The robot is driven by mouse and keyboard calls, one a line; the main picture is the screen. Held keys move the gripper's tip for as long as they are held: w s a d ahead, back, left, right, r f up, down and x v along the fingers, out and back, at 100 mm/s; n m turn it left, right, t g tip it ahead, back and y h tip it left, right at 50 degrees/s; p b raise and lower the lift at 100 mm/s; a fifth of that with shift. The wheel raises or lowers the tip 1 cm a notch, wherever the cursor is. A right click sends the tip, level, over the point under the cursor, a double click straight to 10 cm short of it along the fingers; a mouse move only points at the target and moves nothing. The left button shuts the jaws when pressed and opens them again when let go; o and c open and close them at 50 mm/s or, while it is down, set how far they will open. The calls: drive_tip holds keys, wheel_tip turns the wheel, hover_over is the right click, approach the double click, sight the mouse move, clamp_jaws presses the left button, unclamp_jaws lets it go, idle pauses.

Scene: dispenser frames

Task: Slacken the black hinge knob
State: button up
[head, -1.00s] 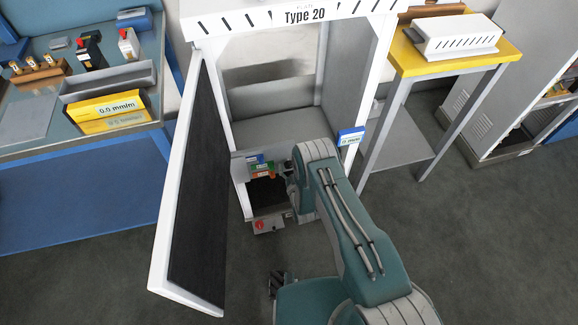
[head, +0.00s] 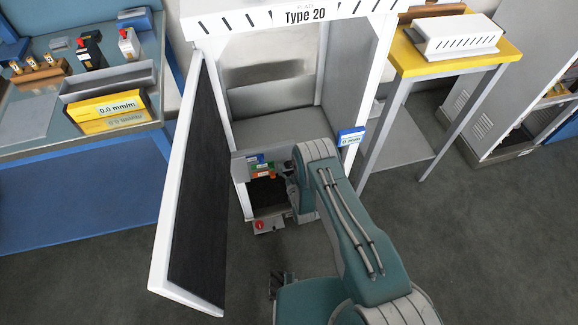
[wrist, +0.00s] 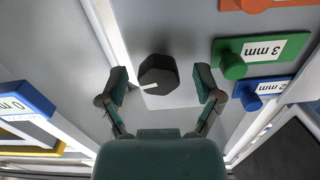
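The black hinge knob (wrist: 158,76) is a dark faceted knob with a white pointer mark, seen in the wrist view on a grey panel beside a white edge. My gripper (wrist: 162,84) is open, with one finger to the left and one to the right of the knob. Both fingers look apart from it, with clear gaps. In the head view my arm reaches into the lower part of the white Type 20 frame (head: 375,50). The gripper is mostly hidden there behind the arm, and I cannot make out the black knob.
Another blue label block (wrist: 22,104) is at left. In the head view, a black-faced door (head: 197,190) stands open left of my arm.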

drive_tip(key=v, duration=1.2)
idle(0.3)
